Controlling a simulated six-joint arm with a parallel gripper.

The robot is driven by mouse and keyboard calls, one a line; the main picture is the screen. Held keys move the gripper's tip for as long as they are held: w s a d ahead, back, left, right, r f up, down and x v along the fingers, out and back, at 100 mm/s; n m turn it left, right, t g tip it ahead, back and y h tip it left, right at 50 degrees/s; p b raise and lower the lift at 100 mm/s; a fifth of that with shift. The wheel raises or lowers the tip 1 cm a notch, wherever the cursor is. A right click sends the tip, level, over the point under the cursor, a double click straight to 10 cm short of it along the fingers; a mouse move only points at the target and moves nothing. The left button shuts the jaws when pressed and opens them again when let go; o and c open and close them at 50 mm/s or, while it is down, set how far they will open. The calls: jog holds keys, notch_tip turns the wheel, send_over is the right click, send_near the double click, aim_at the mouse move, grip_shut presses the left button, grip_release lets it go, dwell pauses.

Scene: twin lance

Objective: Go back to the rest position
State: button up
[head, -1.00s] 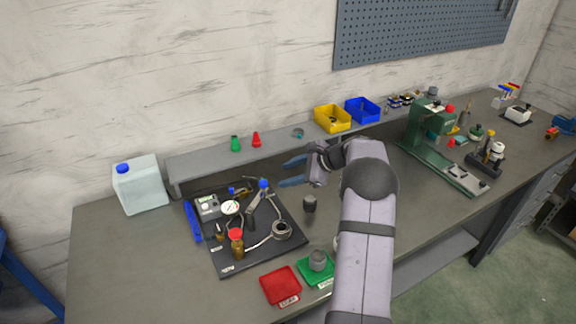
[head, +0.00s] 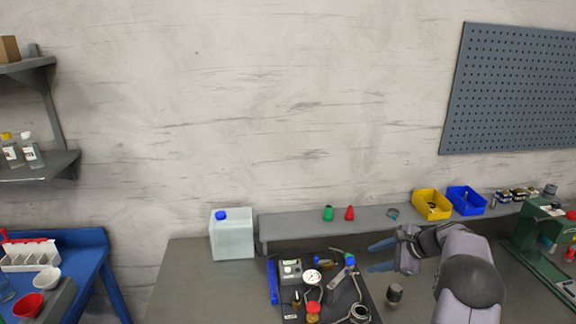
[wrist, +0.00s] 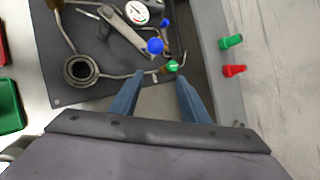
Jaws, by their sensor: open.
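My gripper (head: 380,256) is above the bench, in front of the shelf and just right of the black tool board (head: 272,306). Its two blue fingers are apart, and nothing is between them. In the wrist view my gripper (wrist: 158,82) points at the near edge of the board (wrist: 92,98), where a green knob (wrist: 172,66) and a blue ball knob (wrist: 155,46) show beyond the fingertips. My arm reaches in from the lower right of the head view.
A white jug (head: 232,238) stands left.

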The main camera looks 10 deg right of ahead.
jog(key=s+a+n+g+h, duration=0.1)
jog(key=s+a+n+g, duration=0.3)
jog(key=s+a+n, duration=0.5)
jog(key=s+a+f+n+g+h, duration=0.1)
jog(key=s+a+n, duration=0.3)
jog(key=s, duration=0.5)
jog(key=s+a+f+n+g+h, duration=0.15)
jog(key=s+a+n, duration=0.25)
jog(key=s, duration=0.4)
jog(key=s+a+n+g+h, duration=0.1)
jog(key=s+a+n, duration=0.3)
jog(key=s, duration=0.5)
notch_tip(320, 180, up, 13)
jog(key=p, duration=1.3)
jog(key=shift+h, duration=0.25)
jog(key=f+b, duration=0.5)
jog(key=shift+s+d+f, duration=0.15)
jog(key=shift+d, duration=0.15)
